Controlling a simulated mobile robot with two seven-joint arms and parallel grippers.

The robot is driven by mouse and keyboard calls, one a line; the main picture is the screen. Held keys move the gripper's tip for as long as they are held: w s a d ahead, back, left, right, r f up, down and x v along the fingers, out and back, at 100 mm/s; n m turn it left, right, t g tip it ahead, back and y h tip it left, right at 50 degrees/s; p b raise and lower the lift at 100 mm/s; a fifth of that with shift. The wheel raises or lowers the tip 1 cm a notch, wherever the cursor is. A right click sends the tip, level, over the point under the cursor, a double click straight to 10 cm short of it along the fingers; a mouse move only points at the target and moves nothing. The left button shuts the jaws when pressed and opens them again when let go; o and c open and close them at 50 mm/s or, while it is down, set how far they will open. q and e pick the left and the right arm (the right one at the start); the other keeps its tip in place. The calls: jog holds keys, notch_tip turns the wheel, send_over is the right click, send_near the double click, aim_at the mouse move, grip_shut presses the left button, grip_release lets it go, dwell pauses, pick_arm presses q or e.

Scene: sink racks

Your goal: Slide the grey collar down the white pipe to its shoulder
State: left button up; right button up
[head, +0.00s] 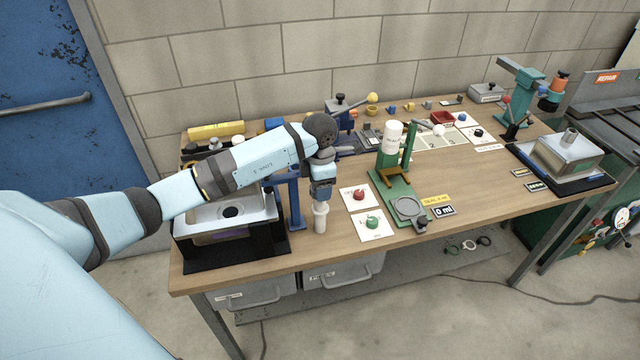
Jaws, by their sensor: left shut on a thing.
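The white pipe (320,221) stands upright near the front edge of the workbench, just right of a blue stand. My left gripper (321,196) comes down from above over the pipe's upper end. Its fingers are shut on what appears to be the grey collar, which they largely hide. I cannot make out how far the collar sits from the pipe's shoulder. My right gripper is not in view.
A metal sink (215,210) in a black rack stands left of the pipe, with the blue stand (296,207) between. Cards with a red knob (359,194) and a green knob (372,222) lie to the right, before a green press (390,192). The bench's front strip is clear.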

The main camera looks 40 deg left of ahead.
pick_arm(q)
jog(key=shift+f+b, duration=1.95)
jog(key=shift+f, duration=0.7)
jog(key=o, duration=1)
jog(key=shift+r, duration=0.1)
notch_tip(320, 180, up, 14)
jog(key=shift+f+b, duration=0.15)
jog(key=shift+b, duration=0.45)
